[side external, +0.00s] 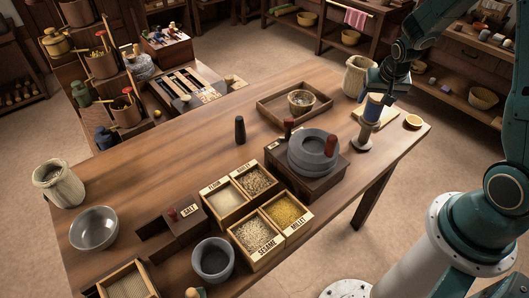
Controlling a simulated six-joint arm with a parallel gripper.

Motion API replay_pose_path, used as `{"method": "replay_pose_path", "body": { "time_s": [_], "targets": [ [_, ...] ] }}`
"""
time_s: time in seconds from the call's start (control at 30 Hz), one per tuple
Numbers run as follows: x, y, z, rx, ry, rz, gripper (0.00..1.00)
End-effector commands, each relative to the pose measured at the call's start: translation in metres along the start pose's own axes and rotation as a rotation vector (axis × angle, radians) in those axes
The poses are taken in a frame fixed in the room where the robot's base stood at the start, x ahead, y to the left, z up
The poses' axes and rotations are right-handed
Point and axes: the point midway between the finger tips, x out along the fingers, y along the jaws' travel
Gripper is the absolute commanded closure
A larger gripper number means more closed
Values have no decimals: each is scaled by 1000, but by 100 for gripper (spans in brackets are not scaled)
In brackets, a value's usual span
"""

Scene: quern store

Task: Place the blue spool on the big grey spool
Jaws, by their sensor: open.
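The blue spool (372,111) is upright at the right end of the table, directly above the big grey spool (364,138). It appears to rest on the grey spool's top, though the small view leaves the exact contact unclear. The grey spool stands upright with its wide foot on the table. My gripper (376,94) is open at the top of the blue spool, pointing down. The fingers partly hide the spool's upper end, and I cannot tell whether they touch it.
A grey stone quern (313,152) with handles stands left of the spools. A tan jug (357,77) is close behind my gripper. A wooden tray (269,111) with a bowl lies farther back. Grain boxes (268,235) fill the front. The table's right edge is near.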

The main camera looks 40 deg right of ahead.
Motion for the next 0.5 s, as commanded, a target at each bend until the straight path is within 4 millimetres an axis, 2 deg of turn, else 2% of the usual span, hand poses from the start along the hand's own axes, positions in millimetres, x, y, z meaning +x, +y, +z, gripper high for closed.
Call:
{"method": "replay_pose_path", "body": {
  "time_s": [0.5],
  "targets": [
    [-59, -1, -1, -1, 4, -2, 30]
  ]
}}
